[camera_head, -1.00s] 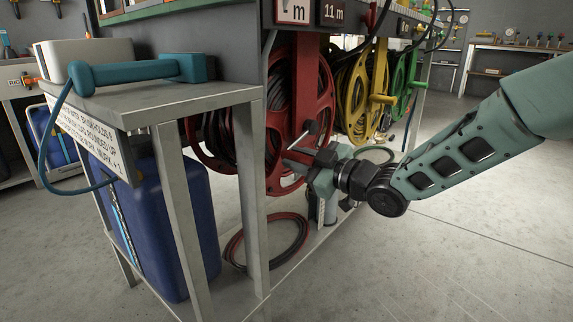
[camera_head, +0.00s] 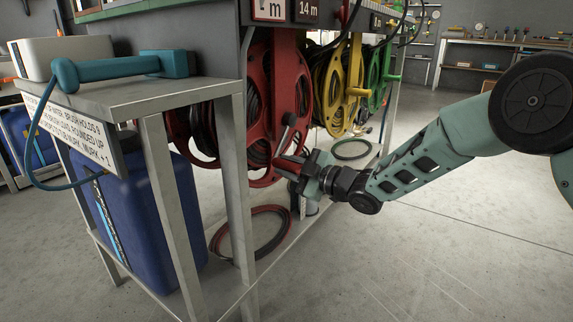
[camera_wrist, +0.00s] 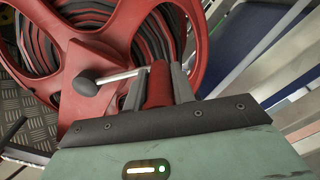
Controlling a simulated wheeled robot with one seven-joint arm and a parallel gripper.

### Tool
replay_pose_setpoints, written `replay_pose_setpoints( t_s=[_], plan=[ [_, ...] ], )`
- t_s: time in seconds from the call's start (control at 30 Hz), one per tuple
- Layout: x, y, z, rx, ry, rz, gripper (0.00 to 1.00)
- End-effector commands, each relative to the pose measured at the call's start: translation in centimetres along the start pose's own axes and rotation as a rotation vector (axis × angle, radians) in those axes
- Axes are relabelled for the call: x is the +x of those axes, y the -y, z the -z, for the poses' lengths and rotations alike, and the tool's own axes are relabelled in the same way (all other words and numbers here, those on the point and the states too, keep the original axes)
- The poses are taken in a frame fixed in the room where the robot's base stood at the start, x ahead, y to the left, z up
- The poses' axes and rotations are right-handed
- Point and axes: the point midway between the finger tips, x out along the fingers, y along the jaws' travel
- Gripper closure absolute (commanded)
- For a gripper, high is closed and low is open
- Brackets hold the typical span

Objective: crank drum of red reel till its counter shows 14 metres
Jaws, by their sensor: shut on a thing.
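The red reel (camera_head: 262,105) hangs under the bench, with dark red-striped hose on its drum. Its counter (camera_head: 308,10) on the rail above reads 14 m. My gripper (camera_head: 290,167) is at the lower right of the red drum. In the wrist view my gripper (camera_wrist: 160,85) is shut on the red crank handle (camera_wrist: 159,84), which stands between the two fingers. A metal lever with a dark knob (camera_wrist: 87,84) lies just left of the fingers; it also shows above my gripper in the head view (camera_head: 289,119).
A yellow reel (camera_head: 335,88) and a green reel (camera_head: 378,75) hang farther right. A grey side table (camera_head: 150,97) with a teal handset (camera_head: 120,70) and a blue drum below stands left. A coiled hose (camera_head: 250,235) lies under the red reel. Open floor is at right.

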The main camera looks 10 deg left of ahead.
Motion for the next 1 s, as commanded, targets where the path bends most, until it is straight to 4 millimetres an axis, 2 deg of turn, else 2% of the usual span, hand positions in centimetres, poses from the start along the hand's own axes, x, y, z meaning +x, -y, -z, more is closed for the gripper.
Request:
replay_pose_setpoints(
  t_s=[0.37,0.4,0.47,0.8,0.87,1.0],
  plan=[
    [-0.1,0.2,-0.3,0.005,0.006,0.003,1.00],
    [-0.1,0.2,-0.3,0.005,0.006,0.003,0.69],
    [-0.1,0.2,-0.3,0.005,0.005,0.002,0.53],
    [-0.3,0.0,-0.1,0.003,0.003,0.001,0.53],
    [-0.7,-0.1,-0.1,0.003,0.003,0.001,0.53],
    [-2.9,-0.3,0.1,0.004,0.005,0.001,0.53]
  ],
)
